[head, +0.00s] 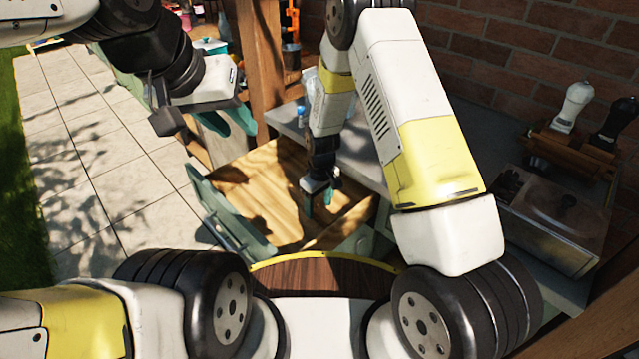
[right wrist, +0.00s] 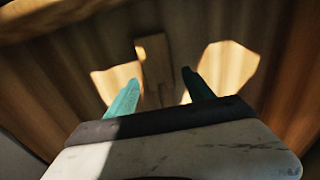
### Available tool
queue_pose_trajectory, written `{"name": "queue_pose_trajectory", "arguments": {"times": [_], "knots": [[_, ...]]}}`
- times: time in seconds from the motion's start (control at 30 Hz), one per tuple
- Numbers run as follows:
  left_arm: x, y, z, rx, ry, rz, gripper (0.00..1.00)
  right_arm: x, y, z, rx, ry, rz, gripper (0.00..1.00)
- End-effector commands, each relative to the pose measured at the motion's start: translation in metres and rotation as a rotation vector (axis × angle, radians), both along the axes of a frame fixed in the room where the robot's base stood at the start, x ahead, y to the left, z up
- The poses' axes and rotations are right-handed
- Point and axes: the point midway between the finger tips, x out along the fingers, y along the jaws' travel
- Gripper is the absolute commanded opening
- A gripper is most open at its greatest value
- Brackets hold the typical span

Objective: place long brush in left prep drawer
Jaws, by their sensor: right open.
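The open drawer (head: 262,172) has a wooden inside and a grey-green front (head: 228,222). My right gripper (head: 318,200) points down into it. In the right wrist view its two teal fingers (right wrist: 160,92) are apart, with nothing gripped between them. A light wooden piece with a block-like end (right wrist: 153,65) lies just beyond the fingertips on the drawer floor. It may be the long brush, but I cannot tell for sure. My left gripper (head: 230,120) hangs to the left, above and beyond the drawer, with teal fingers showing; its opening is unclear.
A grey counter (head: 365,150) runs beside the drawer, with a metal box (head: 555,220) and a rack holding a white mill (head: 572,105) and a dark mill (head: 617,120) at right. A wooden post (head: 262,60) stands behind. Paving (head: 110,160) on the left is clear.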

Motion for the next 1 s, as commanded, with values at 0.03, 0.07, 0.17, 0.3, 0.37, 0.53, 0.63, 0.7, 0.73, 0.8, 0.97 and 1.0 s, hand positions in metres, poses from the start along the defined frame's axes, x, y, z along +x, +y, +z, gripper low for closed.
{"name": "queue_pose_trajectory", "arguments": {"times": [0.03,0.07,0.17,0.3,0.37,0.53,0.63,0.7,0.73,0.8,0.97,1.0], "knots": [[0.000,0.000,0.000,0.000,0.000,0.000,0.32,0.001,0.000,0.009,0.001,-0.003,0.000,0.61],[0.000,0.000,0.000,0.000,0.000,0.000,0.32,0.001,0.000,0.014,0.002,-0.004,0.000,0.61],[0.000,0.000,0.000,0.000,0.000,0.000,0.32,0.000,-0.001,0.036,0.003,-0.004,0.000,0.61],[0.000,0.000,0.000,0.000,0.000,0.000,0.32,-0.001,-0.002,0.067,0.002,-0.004,0.000,0.61],[0.000,0.000,0.000,0.000,0.000,0.000,0.32,-0.002,-0.002,0.079,0.002,-0.004,0.000,0.61],[0.000,0.000,0.000,0.000,0.000,0.000,0.32,-0.003,-0.003,0.103,0.001,-0.003,0.000,0.61],[0.000,0.000,0.000,0.000,0.000,0.000,0.32,-0.004,-0.004,0.111,0.001,-0.001,-0.001,0.61],[0.000,0.000,0.000,0.000,0.000,0.000,0.32,-0.004,-0.006,0.119,0.006,-0.005,-0.009,0.61],[0.000,0.000,0.000,0.000,0.000,0.000,0.32,-0.004,-0.007,0.124,0.010,-0.010,-0.017,0.61],[0.000,0.000,0.000,0.000,0.000,0.000,0.32,-0.004,-0.013,0.142,0.024,-0.024,-0.044,0.61],[0.000,0.000,0.000,0.000,0.000,0.000,0.32,-0.014,-0.036,0.205,0.080,-0.074,-0.148,0.61],[0.000,0.000,0.000,0.000,0.000,0.000,0.32,-0.018,-0.043,0.221,0.095,-0.086,-0.176,0.61]]}}
